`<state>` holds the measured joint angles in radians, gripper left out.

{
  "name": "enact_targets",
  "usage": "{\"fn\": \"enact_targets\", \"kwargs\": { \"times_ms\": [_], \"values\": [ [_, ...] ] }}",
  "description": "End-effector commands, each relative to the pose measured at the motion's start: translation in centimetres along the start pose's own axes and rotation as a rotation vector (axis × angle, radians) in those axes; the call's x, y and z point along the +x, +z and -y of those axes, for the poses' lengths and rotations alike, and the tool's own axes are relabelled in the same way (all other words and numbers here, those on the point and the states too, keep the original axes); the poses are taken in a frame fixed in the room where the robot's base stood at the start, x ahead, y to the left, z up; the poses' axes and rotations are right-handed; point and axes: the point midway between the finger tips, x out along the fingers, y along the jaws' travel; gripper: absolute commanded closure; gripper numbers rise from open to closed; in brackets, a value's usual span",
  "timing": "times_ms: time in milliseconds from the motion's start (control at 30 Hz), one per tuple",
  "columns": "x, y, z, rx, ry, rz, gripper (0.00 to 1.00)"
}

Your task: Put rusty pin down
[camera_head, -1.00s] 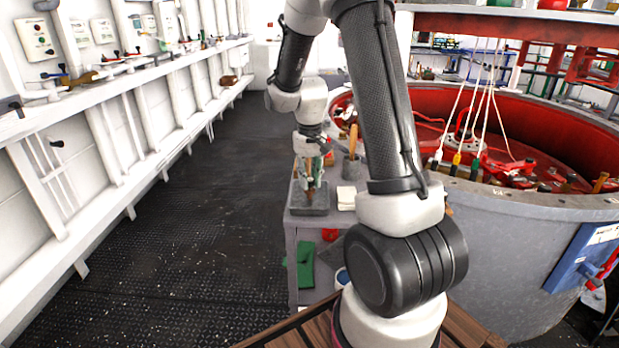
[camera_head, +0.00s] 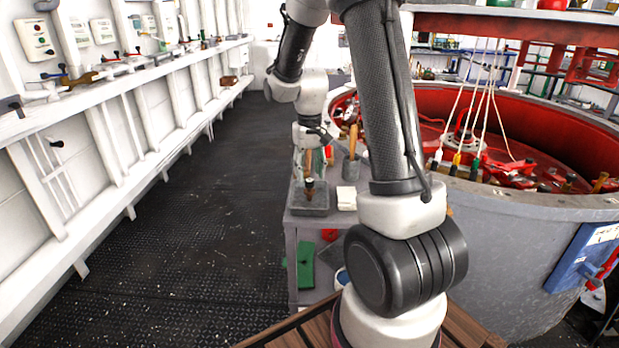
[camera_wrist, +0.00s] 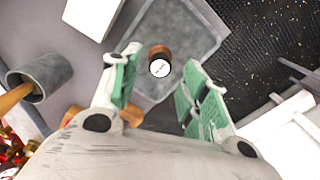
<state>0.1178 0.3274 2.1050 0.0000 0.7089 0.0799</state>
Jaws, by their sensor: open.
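The rusty pin (camera_head: 309,189) stands upright on a shallow grey tray (camera_head: 297,207) at the corner of a grey cart. In the wrist view the pin (camera_wrist: 159,54) shows from above, brown with a round white marked top, on the bare grey tray (camera_wrist: 195,35). My gripper (camera_wrist: 160,80) is open, with green-padded fingers spread to either side of the pin and a gap on both sides. In the head view my gripper (camera_head: 312,160) is above the pin, its fingers partly hidden by my wrist.
A grey cup (camera_head: 352,170) with a wooden handle stands right of the tray, and it also shows in the wrist view (camera_wrist: 45,75). A white block (camera_head: 346,198) lies beside the tray. A large red-lined drum (camera_head: 520,225) stands right. The dark floor (camera_head: 200,220) left is clear.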

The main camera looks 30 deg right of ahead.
Motion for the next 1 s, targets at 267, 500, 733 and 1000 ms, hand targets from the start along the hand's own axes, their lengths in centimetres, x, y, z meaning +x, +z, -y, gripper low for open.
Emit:
{"fn": "enact_targets", "kwargs": {
  "times_ms": [267, 500, 733, 1000],
  "values": [
    [-6.4, -0.1, 0.0, 0.000, 0.000, -0.005, 0.55],
    [-9.3, 0.1, 0.0, -0.001, 0.000, -0.003, 0.55],
    [-14.1, 4.8, 0.6, -0.038, -0.007, -0.081, 0.55],
    [-18.7, 16.9, 0.9, -0.130, -0.025, -0.256, 0.55]
  ]
}}
